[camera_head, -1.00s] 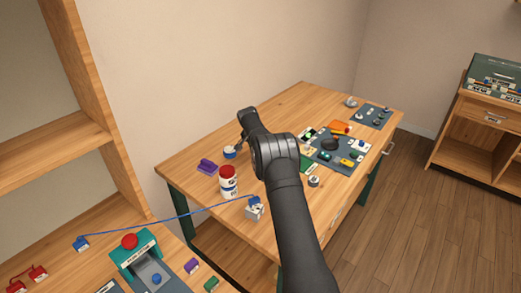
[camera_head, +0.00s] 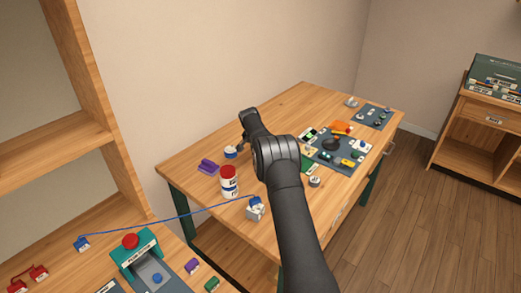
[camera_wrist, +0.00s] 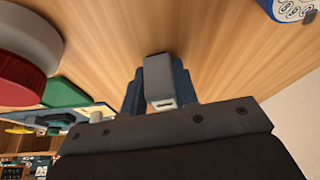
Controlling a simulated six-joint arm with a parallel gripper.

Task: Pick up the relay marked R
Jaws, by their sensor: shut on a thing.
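In the wrist view a small grey block (camera_wrist: 158,72) with a pale end face stands between dark blue-grey pieces on both sides, which look like the fingers of my gripper (camera_wrist: 158,90). My gripper is shut on this block. A small dark mark shows on its end face, but I cannot read an R, so I cannot tell if it is the relay. In the head view my gripper (camera_head: 243,139) is over the back left of the wooden table, mostly hidden by my own arm. The block does not show there.
A blue and white round thing (camera_head: 230,152), a purple thing (camera_head: 208,167) and a red-lidded can (camera_head: 229,182) stand near my gripper. A blue cord runs left from a grey and blue block (camera_head: 255,208). Dark mats (camera_head: 325,164) with small parts lie to the right.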

